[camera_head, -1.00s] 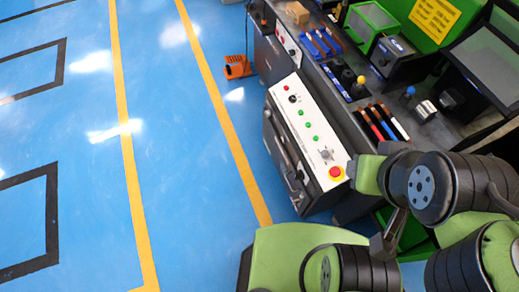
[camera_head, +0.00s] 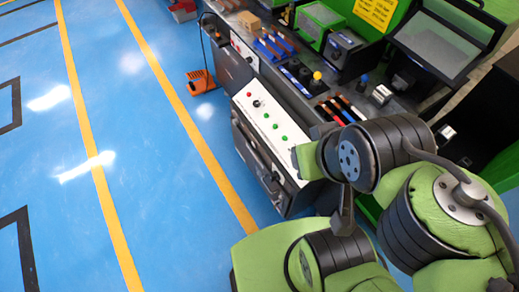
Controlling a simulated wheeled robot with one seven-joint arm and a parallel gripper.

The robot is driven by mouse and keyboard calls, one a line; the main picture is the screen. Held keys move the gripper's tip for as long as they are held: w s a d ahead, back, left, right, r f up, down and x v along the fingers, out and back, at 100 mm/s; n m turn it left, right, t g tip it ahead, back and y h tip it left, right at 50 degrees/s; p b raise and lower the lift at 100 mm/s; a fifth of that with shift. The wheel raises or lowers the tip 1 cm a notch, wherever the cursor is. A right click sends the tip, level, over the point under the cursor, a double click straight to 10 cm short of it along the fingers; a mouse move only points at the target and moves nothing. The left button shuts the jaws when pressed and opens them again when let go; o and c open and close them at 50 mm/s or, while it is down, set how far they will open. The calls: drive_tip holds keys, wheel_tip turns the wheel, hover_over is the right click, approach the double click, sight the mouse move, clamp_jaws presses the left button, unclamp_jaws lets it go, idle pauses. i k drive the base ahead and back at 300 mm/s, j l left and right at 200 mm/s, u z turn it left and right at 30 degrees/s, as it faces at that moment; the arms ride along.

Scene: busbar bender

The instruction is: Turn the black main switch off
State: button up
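The black main switch looks to be the small black knob (camera_head: 256,103) near the far end of the white control panel (camera_head: 262,127). Its setting is too small to read. A small red light (camera_head: 249,94) is beside it, and several green buttons (camera_head: 275,127) run down the panel toward me. My green and black arm covers the near end of the panel. My gripper cannot be made out, so I cannot see whether it is open or shut.
The dark cabinet (camera_head: 262,160) under the panel has a handle on its front. The bench (camera_head: 300,85) behind holds busbars (camera_head: 350,104), a yellow-topped knob (camera_head: 317,76) and a monitor (camera_head: 440,45). An orange foot pedal (camera_head: 201,80) lies on the floor. Blue floor (camera_head: 150,180) at left is clear.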

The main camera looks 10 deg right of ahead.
sight(276, 176)
drive_tip(key=i+j+u, duration=0.1)
drive_tip(key=j+u, duration=0.2)
drive_tip(key=i+j+u, duration=0.15)
drive_tip(key=j+u, duration=0.15)
drive_tip(key=i+j+u, duration=0.2)
drive_tip(key=j+u, duration=0.15)
drive_tip(key=j, duration=0.1)
